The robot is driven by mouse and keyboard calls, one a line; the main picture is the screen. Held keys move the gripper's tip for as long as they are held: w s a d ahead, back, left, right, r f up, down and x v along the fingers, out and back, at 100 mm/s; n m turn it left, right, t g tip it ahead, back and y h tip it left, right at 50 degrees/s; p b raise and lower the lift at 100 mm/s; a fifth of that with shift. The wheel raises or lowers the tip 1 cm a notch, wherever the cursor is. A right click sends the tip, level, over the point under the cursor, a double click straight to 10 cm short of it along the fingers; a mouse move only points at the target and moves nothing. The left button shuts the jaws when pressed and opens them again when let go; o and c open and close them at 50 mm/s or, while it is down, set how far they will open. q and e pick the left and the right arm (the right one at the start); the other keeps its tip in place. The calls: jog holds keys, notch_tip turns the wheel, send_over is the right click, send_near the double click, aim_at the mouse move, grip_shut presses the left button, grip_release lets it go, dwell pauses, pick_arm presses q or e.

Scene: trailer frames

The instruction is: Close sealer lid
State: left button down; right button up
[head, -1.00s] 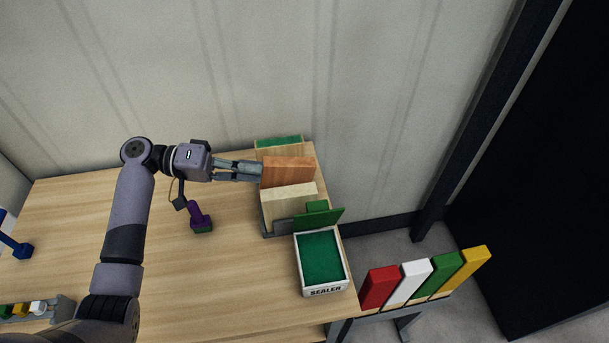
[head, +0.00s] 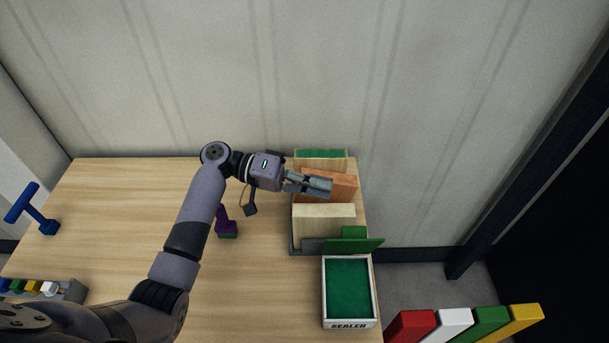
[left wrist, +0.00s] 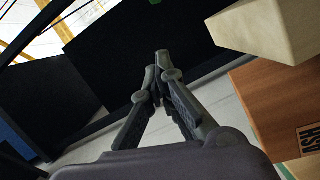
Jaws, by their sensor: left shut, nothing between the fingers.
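The sealer box (head: 348,324) is a white-rimmed tray with a green inside, labelled SEALER, near the table's right edge. A green panel that looks like its lid (head: 368,246) stands raised at the box's far edge, with a green block-like part on it. My left gripper (head: 329,187) is shut and empty, in front of or above the orange block, farther back than the lid and apart from it. In the left wrist view its fingertips (left wrist: 162,58) meet. The sealer does not show in the left wrist view. My right gripper is not in view.
A purple tool (head: 225,222) and a blue tool (head: 36,208) stand on the table. Red, white, green and yellow blocks stand at the lower right.

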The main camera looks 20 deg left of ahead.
aim_at(350, 240)
pick_arm(q)
jog(key=d+p, duration=0.1)
jog(key=d, duration=0.3)
jog(key=shift+w, duration=0.1)
jog(key=s+p, duration=0.1)
jog(key=s+d+f+p, duration=0.1)
jog(key=s+p, duration=0.1)
jog(key=shift+s+d+f, duration=0.15)
jog(key=shift+s+f, duration=0.15)
jog(key=shift+f, duration=0.1)
